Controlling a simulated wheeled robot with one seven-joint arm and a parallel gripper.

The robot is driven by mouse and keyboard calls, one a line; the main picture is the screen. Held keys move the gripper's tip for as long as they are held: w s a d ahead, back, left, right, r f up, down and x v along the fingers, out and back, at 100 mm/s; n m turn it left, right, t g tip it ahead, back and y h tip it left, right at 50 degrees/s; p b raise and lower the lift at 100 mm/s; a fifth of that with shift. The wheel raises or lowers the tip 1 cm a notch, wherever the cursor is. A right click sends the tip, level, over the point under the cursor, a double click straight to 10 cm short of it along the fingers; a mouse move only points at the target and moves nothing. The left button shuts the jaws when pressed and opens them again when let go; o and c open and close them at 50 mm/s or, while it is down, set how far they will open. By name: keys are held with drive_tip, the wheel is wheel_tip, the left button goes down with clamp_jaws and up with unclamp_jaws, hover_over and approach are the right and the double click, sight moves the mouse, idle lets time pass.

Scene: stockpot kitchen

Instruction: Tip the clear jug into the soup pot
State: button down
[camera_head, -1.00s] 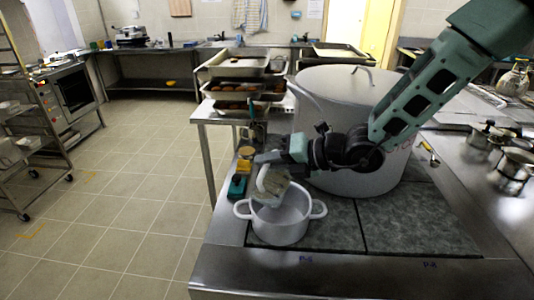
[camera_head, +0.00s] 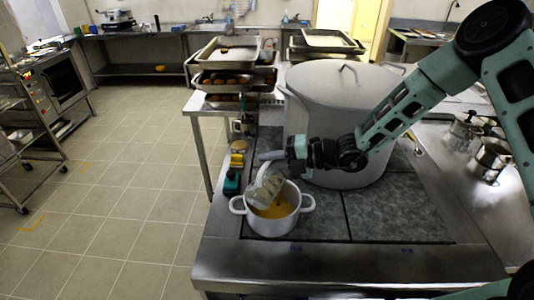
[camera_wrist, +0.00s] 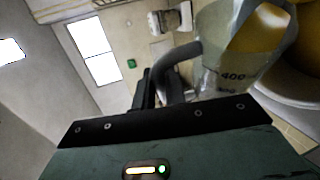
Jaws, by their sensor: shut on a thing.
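The clear jug (camera_head: 264,187) is tilted over the white soup pot (camera_head: 272,222), its mouth down toward the pot's inside. Yellow-orange liquid (camera_head: 275,210) shows in the pot. My gripper (camera_head: 282,157) is shut on the jug's handle, above the pot's back rim. In the wrist view the grey handle (camera_wrist: 178,72) lies between the fingers, and the jug wall (camera_wrist: 222,75) with a "400" mark shows at upper right with yellow inside. The pot's pale rim (camera_wrist: 285,95) shows at the right edge there.
A large lidded stockpot (camera_head: 340,110) stands close behind the soup pot. A teal and yellow item (camera_head: 233,178) stands left of it near the counter's edge. Stacked trays (camera_head: 228,70) are at the back. The dark slabs (camera_head: 395,215) to the right are clear.

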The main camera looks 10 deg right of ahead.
drive_tip(key=shift+w+d+m+p, duration=0.25)
drive_tip(key=shift+w+m+p, duration=0.05)
drive_tip(key=shift+p, duration=0.05)
drive_tip(key=shift+w+d+r+m+y+p, duration=0.15)
drive_tip(key=shift+w+d+m+y+p, duration=0.15)
drive_tip(key=shift+w+d+m+p, duration=0.3)
drive_tip(key=shift+w+d+m+y+p, duration=0.3)
drive_tip(key=shift+w+y+p, duration=0.1)
drive_tip(key=shift+w, duration=0.1)
drive_tip(key=shift+w+d+m+y+b, duration=0.2)
drive_tip(key=shift+w+d+m+y, duration=0.2)
drive_tip(key=shift+w+d+m, duration=0.35)
drive_tip(key=shift+w+d+m+y+b, duration=0.2)
drive_tip(key=shift+w+d+m+y, duration=0.3)
drive_tip(key=shift+w+m, duration=0.4)
drive_tip(key=shift+d, duration=0.15)
idle(0.4)
